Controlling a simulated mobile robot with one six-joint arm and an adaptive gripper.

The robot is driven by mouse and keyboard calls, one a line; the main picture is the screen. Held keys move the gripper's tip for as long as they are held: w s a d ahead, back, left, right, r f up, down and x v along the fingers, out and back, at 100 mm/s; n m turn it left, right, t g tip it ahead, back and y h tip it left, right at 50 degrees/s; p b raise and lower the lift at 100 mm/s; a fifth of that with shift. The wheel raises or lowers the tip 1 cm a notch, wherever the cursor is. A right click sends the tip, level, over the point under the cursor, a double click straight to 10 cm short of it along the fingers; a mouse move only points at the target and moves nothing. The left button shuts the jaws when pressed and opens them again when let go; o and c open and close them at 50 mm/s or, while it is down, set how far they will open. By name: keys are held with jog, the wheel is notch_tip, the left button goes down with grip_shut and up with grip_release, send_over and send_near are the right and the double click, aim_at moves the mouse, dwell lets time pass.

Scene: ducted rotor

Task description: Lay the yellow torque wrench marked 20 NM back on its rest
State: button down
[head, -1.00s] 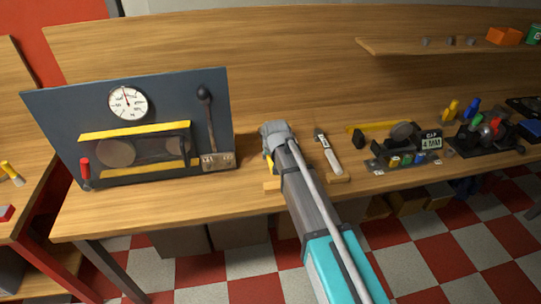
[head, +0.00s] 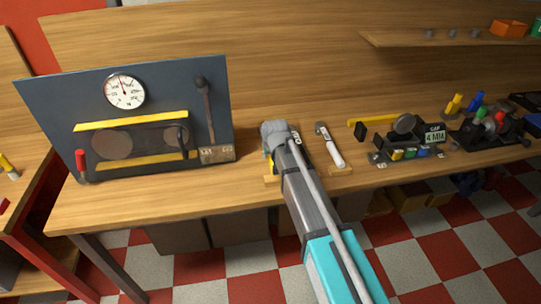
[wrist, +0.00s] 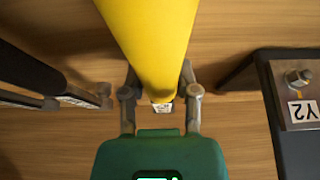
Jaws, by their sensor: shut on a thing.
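My gripper (wrist: 161,95) is shut on a yellow tool (wrist: 150,40), which looks like the yellow wrench. The tool runs from the top edge of the wrist view down to between the fingers, with a small pale label at its lower end. I cannot read a 20 NM mark. In the head view my gripper (head: 277,138) is over the bench, right of the dark gauge panel. Most of the held tool is hidden behind my arm there. A wooden rest strip (head: 340,171) shows on the right of my arm, under a white-handled wrench (head: 331,150).
A dark gauge panel (head: 57,115) stands on the left. A dark plate with a bolt and Y2 label (wrist: 303,108) is at the right of the wrist view. Dark bars (wrist: 30,75) lie at the left. A fixture (head: 403,145) and coloured tools stand to the right.

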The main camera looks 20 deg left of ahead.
jog(key=shift+f+b, duration=0.4)
jog(key=shift+f, duration=0.05)
dwell(0.4)
jog(key=shift+c, duration=1.4)
grip_release()
jog(key=shift+r, duration=0.1)
